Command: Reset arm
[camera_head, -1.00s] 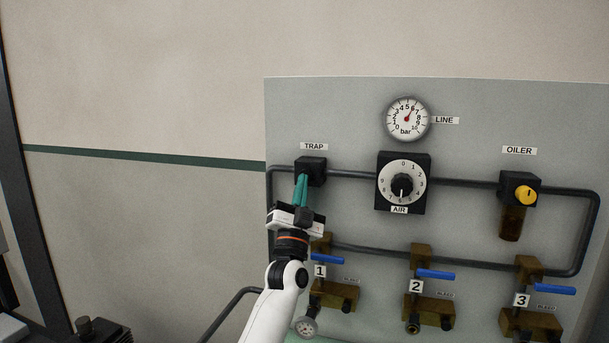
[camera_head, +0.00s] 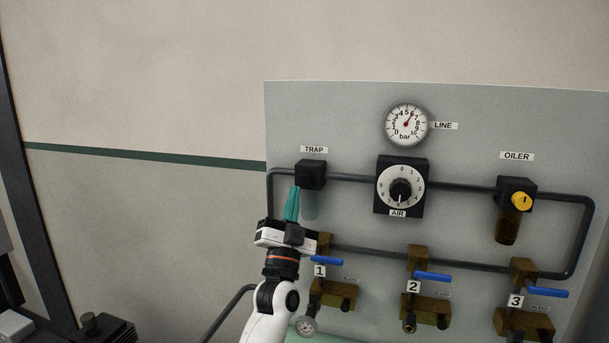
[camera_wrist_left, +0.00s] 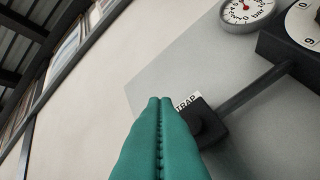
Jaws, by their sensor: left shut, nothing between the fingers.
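My left gripper (camera_head: 292,203) has teal fingers pressed together with nothing between them. In the head view it points up, just below and left of the black trap block (camera_head: 311,174) on the grey panel. A translucent bowl hangs under the block, partly behind the fingers. In the left wrist view the shut fingers (camera_wrist_left: 160,135) fill the bottom middle, and the trap block (camera_wrist_left: 208,124) shows to their right, behind them. Whether the fingertips touch the trap cannot be told. My right gripper is not in view.
The grey panel (camera_head: 340,110) carries a line gauge (camera_head: 406,125), an air dial (camera_head: 401,187) and an oiler (camera_head: 515,200). Valves with blue levers (camera_head: 432,276) sit along its lower part. The wall (camera_head: 130,90) left of the panel is bare. Dark equipment (camera_head: 100,330) stands at bottom left.

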